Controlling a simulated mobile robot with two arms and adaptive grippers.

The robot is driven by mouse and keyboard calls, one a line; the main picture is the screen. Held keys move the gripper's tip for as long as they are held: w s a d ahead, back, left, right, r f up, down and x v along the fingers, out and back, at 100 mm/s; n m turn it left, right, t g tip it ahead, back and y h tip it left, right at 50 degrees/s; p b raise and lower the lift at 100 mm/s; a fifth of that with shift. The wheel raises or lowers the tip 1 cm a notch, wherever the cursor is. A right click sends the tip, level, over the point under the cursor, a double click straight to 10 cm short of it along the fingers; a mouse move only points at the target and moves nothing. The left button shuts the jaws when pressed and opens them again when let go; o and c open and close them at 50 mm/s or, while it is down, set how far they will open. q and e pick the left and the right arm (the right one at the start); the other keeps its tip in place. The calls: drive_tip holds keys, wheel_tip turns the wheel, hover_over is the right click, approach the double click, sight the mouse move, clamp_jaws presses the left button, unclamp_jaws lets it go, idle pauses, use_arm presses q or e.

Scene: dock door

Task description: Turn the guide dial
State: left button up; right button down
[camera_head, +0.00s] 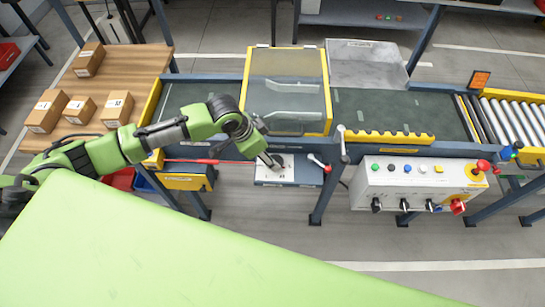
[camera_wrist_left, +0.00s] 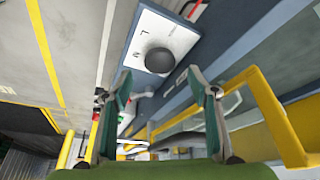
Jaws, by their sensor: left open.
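The guide dial (camera_wrist_left: 159,60) is a dark round knob on a white plate (camera_wrist_left: 137,48) with letters printed beside it. My left gripper (camera_wrist_left: 160,82) is open, with one finger to each side below the dial in the left wrist view; the fingers look apart from it. In the head view the left gripper (camera_head: 271,161) hangs over the white plate (camera_head: 285,175) at the conveyor's front and mostly covers the dial. I cannot tell the exact gap. My right gripper is not in view.
A yellow-framed guard (camera_head: 286,85) stands on the conveyor behind the arm. A red-tipped lever (camera_head: 319,162) and a control box (camera_head: 420,184) are to the right. Several cartons (camera_head: 117,108) sit on a wooden table (camera_head: 145,65) at left. A yellow bar (camera_wrist_left: 275,110) is near the gripper's right side.

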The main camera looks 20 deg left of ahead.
use_arm(q)
drive_tip(key=shift+x, duration=2.5)
drive_tip(key=c, duration=1.1)
